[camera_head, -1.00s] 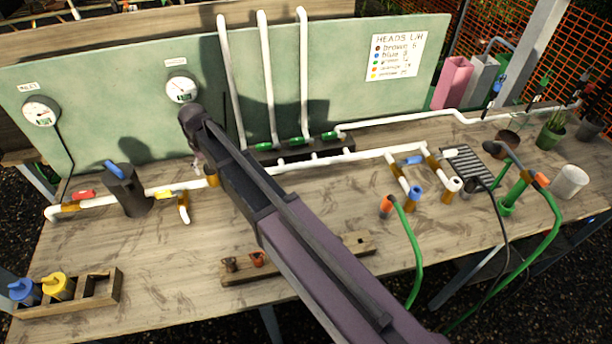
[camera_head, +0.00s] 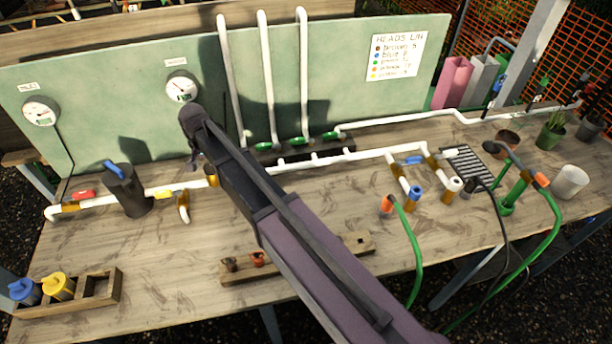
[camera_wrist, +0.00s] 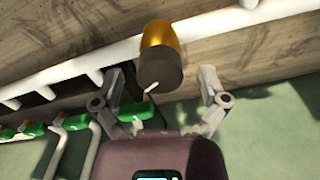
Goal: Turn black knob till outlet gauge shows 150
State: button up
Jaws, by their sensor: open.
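The black knob (camera_wrist: 160,70) sits on a brass-coloured body (camera_wrist: 160,38) on the white pipe, with a pale pointer mark on it. In the wrist view my gripper (camera_wrist: 160,80) is open, with one finger on each side of the knob and gaps to both. In the head view my gripper (camera_head: 194,160) is by the pipe below the right-hand gauge; my arm hides the knob, and only a bit of brass (camera_head: 211,176) shows. The right-hand round gauge (camera_head: 181,87) and left-hand gauge (camera_head: 40,112) hang on the green board; their readings and labels are too small to read surely.
A dark filter canister (camera_head: 128,192) with a blue lever stands left of my gripper. Upright white pipes with green valves (camera_head: 300,143) are close on the right. A wooden rack (camera_head: 105,303) is at front left.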

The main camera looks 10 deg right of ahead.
aim_at(209, 166)
jog(key=m, duration=0.5)
jog(key=shift+m, duration=0.4)
notch_tip(209, 166, up, 14)
jog(key=p, duration=1.4)
jog(key=s+d+f+n+b, duration=0.2)
jog(key=s+d+f+b, duration=0.1)
jog(key=d, duration=0.6)
jog(key=s+d+f+n+b, duration=0.2)
jog(key=s+d+f+b, duration=0.2)
jog(key=d, duration=0.5)
jog(key=s+d+f+n+b, duration=0.2)
jog(key=s+d+f+b, duration=0.2)
jog(key=d, duration=0.6)
jog(key=shift+f+b, duration=0.55)
jog(key=s+d+n, duration=0.2)
jog(key=s+d, duration=0.3)
jog(key=shift+d, duration=0.35)
dwell(0.9)
